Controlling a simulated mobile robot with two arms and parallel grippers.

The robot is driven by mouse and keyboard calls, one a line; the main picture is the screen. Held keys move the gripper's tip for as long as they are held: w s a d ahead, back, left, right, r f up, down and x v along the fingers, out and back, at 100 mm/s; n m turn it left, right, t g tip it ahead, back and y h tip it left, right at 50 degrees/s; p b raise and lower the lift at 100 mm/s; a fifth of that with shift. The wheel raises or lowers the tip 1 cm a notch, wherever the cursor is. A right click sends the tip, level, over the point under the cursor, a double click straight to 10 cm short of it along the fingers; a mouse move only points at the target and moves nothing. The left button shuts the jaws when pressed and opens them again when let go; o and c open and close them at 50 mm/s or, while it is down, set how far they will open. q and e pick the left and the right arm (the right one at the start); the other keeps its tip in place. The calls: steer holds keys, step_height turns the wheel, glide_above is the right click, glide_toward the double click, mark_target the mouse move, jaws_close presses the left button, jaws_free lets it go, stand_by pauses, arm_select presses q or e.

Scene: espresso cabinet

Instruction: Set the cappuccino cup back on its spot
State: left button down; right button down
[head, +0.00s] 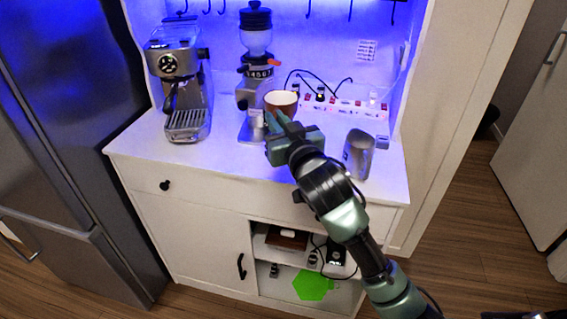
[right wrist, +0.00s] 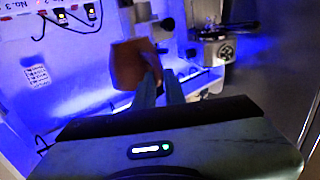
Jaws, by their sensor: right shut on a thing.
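The cappuccino cup (head: 281,101) is brown with a pale inside. It appears upright, over the countertop just right of the grinder in the head view. My right gripper (head: 277,121) reaches it from the front and is shut on it. In the right wrist view the brown cup (right wrist: 128,64) sits at the tips of the fingers (right wrist: 158,88), which seem to close on its side or handle. Whether the cup's base touches the counter is hidden by the gripper. My left gripper is in neither view.
The espresso machine (head: 180,85) stands at the left of the counter (head: 225,155). The grinder (head: 256,60) is close to the cup's left. A metal pitcher (head: 357,154) stands at the right, and a power strip (head: 345,106) runs behind. Counter space between machine and grinder is clear.

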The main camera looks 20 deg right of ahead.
step_height(320, 180, up, 4)
steer(key=w+d, duration=0.1)
steer(key=w, duration=0.2)
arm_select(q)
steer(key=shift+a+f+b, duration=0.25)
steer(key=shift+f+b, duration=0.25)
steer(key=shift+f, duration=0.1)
arm_select(e)
steer(key=shift+s+d+f, duration=0.1)
steer(key=shift+f, duration=4.75)
steer(key=shift+s+d+f, duration=0.1)
steer(key=shift+f, duration=4.7)
steer(key=shift+f, duration=0.15)
steer(key=c, duration=1.5)
jaws_free()
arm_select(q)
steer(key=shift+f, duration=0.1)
